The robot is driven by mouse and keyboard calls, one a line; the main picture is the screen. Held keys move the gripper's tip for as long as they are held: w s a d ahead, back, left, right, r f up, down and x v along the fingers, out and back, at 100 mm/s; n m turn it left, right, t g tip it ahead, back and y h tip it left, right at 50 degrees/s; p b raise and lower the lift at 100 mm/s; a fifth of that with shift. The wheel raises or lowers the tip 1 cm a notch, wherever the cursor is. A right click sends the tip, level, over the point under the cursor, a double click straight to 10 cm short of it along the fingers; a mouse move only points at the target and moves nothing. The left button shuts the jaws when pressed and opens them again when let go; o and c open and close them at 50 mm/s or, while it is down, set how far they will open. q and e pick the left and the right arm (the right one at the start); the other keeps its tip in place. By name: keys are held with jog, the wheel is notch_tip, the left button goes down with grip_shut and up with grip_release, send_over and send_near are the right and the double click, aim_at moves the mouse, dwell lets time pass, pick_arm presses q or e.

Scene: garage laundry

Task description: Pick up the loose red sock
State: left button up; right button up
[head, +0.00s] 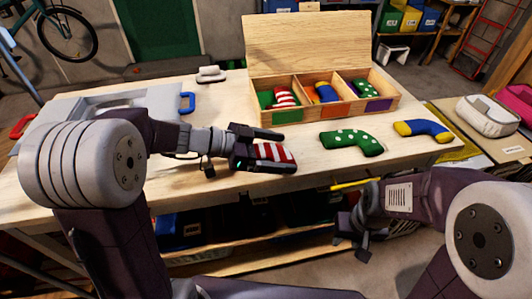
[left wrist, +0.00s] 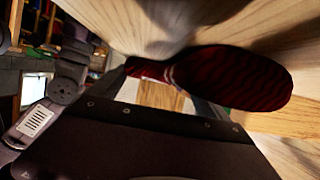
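The loose red sock (head: 275,154), with white stripes, lies on the wooden table in front of the divided box. My left gripper (head: 289,152) is open, with one finger along the sock's far side and the other along its near side, hiding part of it. In the left wrist view the sock (left wrist: 232,77) looks dark red with stripes, close to the fingers and in shadow. My right gripper (head: 352,228) hangs low past the table's front edge, empty as far as I see; its finger gap is unclear.
The wooden box (head: 325,108) has three compartments with socks and an open lid. A green dotted sock (head: 350,144) and a blue-yellow sock (head: 423,130) lie to the right. A grey bin (head: 130,103) with coloured handles is at the left. A small grey object (head: 210,75) stands behind.

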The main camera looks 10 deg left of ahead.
pick_arm(q)
jog(key=c, duration=0.7)
jog(key=shift+o, duration=0.2)
jog(key=shift+r, duration=0.25)
jog(key=shift+c, duration=1.3)
notch_tip(320, 180, up, 4)
jog(key=shift+p, duration=0.6)
jog(key=shift+c, duration=0.7)
jog(key=d+r, duration=0.6)
jog(key=d, duration=0.5)
jog(key=shift+w+d+r+p, duration=0.2)
jog(key=shift+d+p, duration=0.1)
jog(key=shift+p, duration=0.15)
